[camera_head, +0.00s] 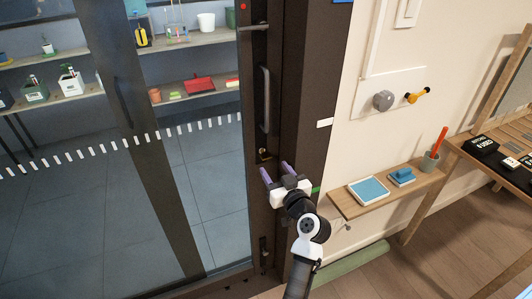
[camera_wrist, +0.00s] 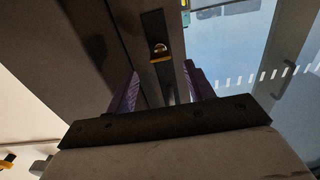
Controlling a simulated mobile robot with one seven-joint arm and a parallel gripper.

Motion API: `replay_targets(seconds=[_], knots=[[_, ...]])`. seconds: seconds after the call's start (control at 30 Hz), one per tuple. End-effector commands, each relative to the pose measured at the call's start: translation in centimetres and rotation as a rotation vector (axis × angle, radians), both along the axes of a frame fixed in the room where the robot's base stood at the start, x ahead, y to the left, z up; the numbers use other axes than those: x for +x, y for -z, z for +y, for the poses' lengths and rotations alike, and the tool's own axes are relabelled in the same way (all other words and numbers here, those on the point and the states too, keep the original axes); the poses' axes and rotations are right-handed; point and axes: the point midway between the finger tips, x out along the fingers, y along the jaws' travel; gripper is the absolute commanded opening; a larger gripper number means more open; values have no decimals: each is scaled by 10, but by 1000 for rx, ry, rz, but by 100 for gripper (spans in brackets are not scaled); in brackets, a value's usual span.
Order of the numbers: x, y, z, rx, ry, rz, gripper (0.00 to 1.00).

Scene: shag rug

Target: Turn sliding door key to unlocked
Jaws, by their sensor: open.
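The sliding door (camera_head: 180,150) is a dark-framed glass door filling the left of the head view. On its frame, below a long vertical handle (camera_head: 265,100), sits a small brass-coloured key (camera_head: 265,154) in a dark lock plate. The key also shows in the wrist view (camera_wrist: 160,52), ahead of and between the fingers. My gripper (camera_head: 276,172) has two purple fingers and is open and empty, just below the key in the head view and apart from it. In the wrist view the gripper (camera_wrist: 160,85) points at the lock area. Which way the key is turned is too small to tell.
A wooden wall shelf (camera_head: 345,205) with blue pads and a cup stands to the right of the arm. A wall panel (camera_head: 388,95) with knobs is above it. A wooden desk (camera_head: 465,150) is at far right. A rolled green mat (camera_head: 350,265) lies on the floor.

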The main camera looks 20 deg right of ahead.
Motion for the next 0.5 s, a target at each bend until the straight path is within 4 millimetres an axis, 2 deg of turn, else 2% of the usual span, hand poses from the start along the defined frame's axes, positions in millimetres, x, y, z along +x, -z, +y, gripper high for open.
replay_targets(seconds=[0.03,0.2,0.33,0.5], knots=[[12,-4,0,1,-2,1,53],[45,-4,1,1,-2,0,53],[62,-3,0,1,0,0,53],[73,-1,0,0,0,0,53]])
